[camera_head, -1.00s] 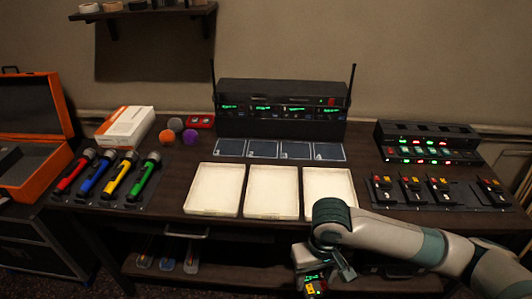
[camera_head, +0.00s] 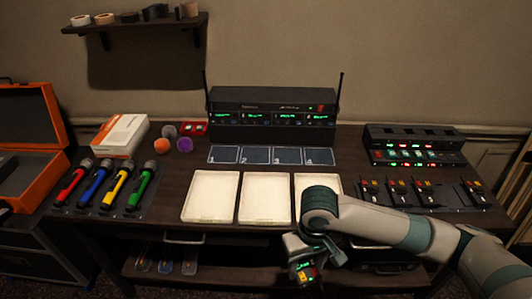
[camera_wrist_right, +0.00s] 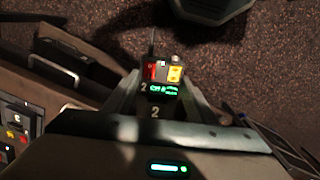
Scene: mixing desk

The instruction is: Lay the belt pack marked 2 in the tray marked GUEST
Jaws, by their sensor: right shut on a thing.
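My right gripper (camera_head: 304,258) is shut on a belt pack (camera_head: 304,271) in front of the desk's front edge, below the trays in the picture. In the right wrist view the belt pack (camera_wrist_right: 163,85) shows a 2, a lit green display and red and yellow parts on its top, between the fingers of the gripper (camera_wrist_right: 156,98). Three shallow white trays lie side by side on the desk: left (camera_head: 210,197), middle (camera_head: 265,198) and right (camera_head: 309,182). My right arm covers part of the right tray. I cannot read a GUEST mark on any tray. My left gripper is out of view.
Several other belt packs (camera_head: 398,192) stand at the right, before a black unit with lit buttons (camera_head: 415,145). A black receiver rack (camera_head: 270,118) with two antennas stands at the back. Coloured microphones (camera_head: 125,185) lie left of the trays. An open drawer or shelf (camera_head: 215,275) is below.

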